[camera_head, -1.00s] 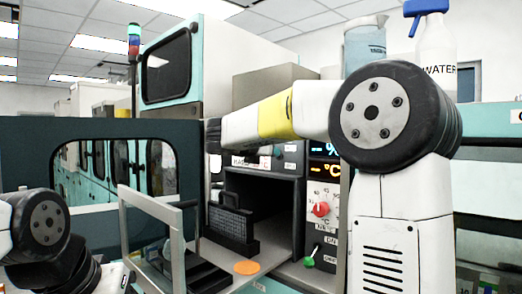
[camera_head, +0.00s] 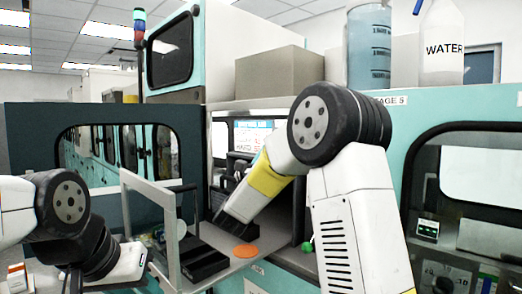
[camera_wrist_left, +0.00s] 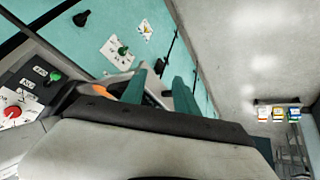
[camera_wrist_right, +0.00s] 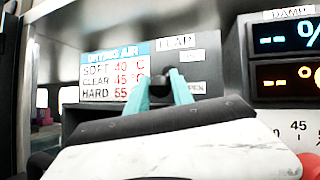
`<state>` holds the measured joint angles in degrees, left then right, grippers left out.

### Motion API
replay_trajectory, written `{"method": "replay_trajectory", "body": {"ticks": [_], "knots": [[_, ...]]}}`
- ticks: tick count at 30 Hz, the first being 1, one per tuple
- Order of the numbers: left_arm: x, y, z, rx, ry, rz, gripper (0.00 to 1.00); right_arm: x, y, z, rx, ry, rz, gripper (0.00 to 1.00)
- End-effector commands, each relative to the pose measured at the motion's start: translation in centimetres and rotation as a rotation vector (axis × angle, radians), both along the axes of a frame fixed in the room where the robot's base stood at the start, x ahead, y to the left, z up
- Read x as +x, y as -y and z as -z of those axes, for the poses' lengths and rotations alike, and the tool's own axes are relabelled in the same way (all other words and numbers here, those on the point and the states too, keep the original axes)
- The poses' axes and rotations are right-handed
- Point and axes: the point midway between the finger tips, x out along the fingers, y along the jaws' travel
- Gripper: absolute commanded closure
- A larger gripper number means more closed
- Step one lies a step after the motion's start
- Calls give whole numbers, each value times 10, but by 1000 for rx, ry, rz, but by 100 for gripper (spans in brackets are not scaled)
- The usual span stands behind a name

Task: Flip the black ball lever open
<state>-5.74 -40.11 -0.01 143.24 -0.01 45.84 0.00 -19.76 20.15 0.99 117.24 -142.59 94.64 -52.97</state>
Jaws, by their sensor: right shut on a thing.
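The black ball lever (camera_wrist_right: 160,78) shows only as a small dark ball between the teal fingertips in the right wrist view, in front of a panel with a "FLAP" and "OPEN" label (camera_wrist_right: 186,66). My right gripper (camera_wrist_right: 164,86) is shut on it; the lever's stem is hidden. In the head view my right arm reaches down and left to the front of the machine, and its fingertips are hidden. My left gripper (camera_wrist_left: 158,84) is open and empty in the left wrist view, with its fingers apart.
A grey open door frame (camera_head: 178,225) stands left of my right arm. An orange disc (camera_head: 246,250) lies on the ledge by a dark tray (camera_head: 200,262). A water bottle (camera_head: 443,50) stands on top.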

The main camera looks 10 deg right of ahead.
Motion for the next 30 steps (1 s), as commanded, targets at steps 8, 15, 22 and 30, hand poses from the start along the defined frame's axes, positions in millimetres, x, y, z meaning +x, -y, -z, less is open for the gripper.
{"method": "replay_trajectory", "body": {"ticks": [8, 15, 22, 30], "knots": [[0, 0, 0, 0, 0, 0, 64, 2, 1, 4, -41, 28, -2, 100], [0, 0, 0, 0, 0, 0, 64, 2, 1, 4, -44, 31, -1, 100], [0, 0, 0, 0, 0, 0, 64, 2, 1, 4, -44, 31, 0, 58], [0, 0, 0, 0, 0, 0, 64, 1, 2, 3, -43, 32, 1, 50]]}}
